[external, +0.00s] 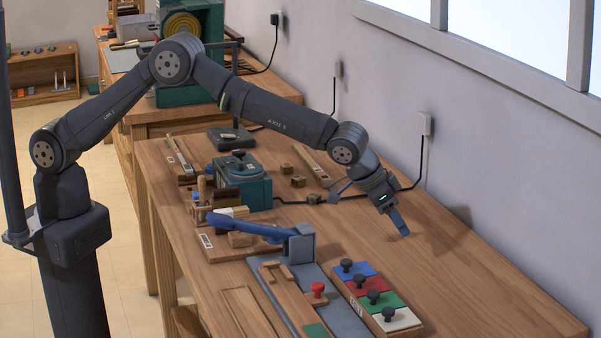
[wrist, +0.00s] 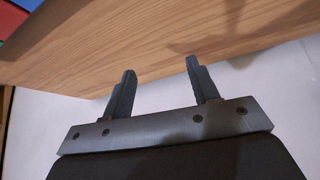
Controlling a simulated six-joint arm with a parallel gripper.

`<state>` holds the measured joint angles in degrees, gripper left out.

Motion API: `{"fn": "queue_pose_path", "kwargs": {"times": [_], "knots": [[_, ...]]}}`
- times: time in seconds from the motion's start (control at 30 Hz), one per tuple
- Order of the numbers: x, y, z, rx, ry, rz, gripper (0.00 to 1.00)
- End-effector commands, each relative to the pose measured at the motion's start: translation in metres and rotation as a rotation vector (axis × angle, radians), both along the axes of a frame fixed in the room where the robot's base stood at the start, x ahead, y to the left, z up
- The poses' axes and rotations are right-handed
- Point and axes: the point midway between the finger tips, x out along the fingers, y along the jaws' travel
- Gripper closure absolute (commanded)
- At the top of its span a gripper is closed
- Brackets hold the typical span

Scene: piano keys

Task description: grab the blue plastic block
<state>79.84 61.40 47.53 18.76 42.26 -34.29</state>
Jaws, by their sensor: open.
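The blue block (external: 357,269) is a flat blue piece with a black knob on top. It sits at the far end of a row of coloured knobbed pieces on the bench in the external view. A blue patch, likely the same block, shows at the top left corner of the wrist view (wrist: 27,4). My gripper (external: 401,229) is above the bare wood, beyond and to the right of the row, apart from the block. In the wrist view its two dark fingers (wrist: 160,68) are spread with nothing between them.
Red (external: 368,286), green (external: 379,302) and white (external: 397,319) knobbed pieces adjoin the blue one. A blue lever (external: 245,227) and a grey plate with a red knob (external: 318,289) lie to the left. The wall (external: 480,170) stands behind; bench to the right is clear.

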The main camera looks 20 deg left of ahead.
Motion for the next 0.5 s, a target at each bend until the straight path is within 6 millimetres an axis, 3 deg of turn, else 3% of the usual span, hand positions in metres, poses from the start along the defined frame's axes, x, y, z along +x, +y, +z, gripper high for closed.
{"fn": "queue_pose_path", "kwargs": {"times": [0.17, 0.27, 0.5], "knots": [[0.027, 0.031, 0.022, 0.027, 0.006, 0.023, 0.45], [0.053, 0.071, 0.041, 0.063, 0.016, 0.045, 0.45], [0.100, 0.189, 0.084, 0.155, 0.056, 0.093, 0.45]]}}
